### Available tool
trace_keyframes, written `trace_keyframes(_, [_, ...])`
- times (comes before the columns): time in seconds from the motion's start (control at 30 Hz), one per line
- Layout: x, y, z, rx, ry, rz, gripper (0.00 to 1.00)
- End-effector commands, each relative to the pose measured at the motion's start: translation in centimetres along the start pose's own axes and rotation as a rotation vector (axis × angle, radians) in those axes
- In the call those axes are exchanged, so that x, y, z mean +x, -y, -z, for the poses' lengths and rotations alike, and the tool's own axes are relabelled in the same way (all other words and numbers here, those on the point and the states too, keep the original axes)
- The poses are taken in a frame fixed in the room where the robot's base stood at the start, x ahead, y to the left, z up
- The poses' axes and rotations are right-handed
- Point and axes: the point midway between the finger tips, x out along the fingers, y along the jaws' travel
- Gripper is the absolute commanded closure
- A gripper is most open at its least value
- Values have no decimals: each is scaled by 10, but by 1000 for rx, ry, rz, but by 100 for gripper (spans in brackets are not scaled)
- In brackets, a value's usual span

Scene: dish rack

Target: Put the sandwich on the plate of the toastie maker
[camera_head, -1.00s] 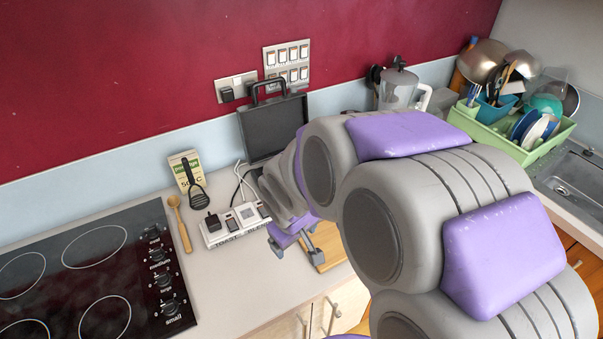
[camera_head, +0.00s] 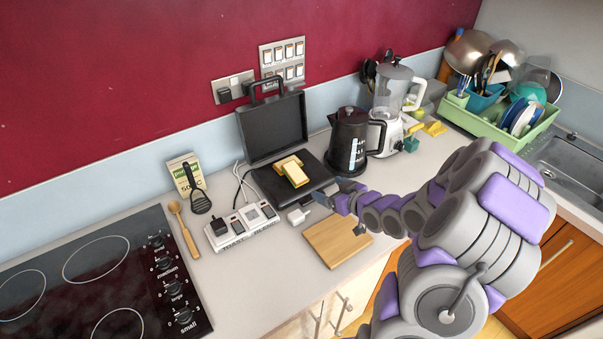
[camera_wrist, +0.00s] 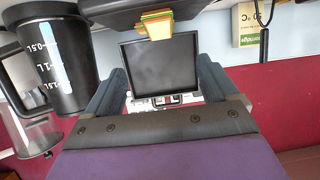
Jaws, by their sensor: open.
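The sandwich (camera_head: 291,171) looks like yellowish bread slices, slightly skewed. It lies on the dark lower plate (camera_head: 318,181) of the toastie maker, whose black lid (camera_head: 272,128) stands open behind it. My gripper (camera_head: 332,194) is open and empty, to the right of the sandwich and apart from it, near the plate's front right corner. In the wrist view, which is upside down, the sandwich (camera_wrist: 155,25) shows beyond my two spread fingers (camera_wrist: 160,66), with the lid (camera_wrist: 160,66) behind it.
A dark kettle (camera_head: 347,142) stands close right of the toastie maker, with a blender (camera_head: 391,98) beyond. A wooden board (camera_head: 335,241) lies bare in front. A switch block (camera_head: 241,227) and the hob (camera_head: 95,275) are to the left. A green dish rack (camera_head: 492,127) is at the back right.

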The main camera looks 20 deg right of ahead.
Motion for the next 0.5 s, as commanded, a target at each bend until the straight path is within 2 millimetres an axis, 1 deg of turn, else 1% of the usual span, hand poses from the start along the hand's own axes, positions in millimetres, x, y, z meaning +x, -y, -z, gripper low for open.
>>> trace_keyframes(0.17, [22,2,-2,3,-3,5,13])
trace_keyframes(0.5, [76,4,-1,-1,-1,4,13])
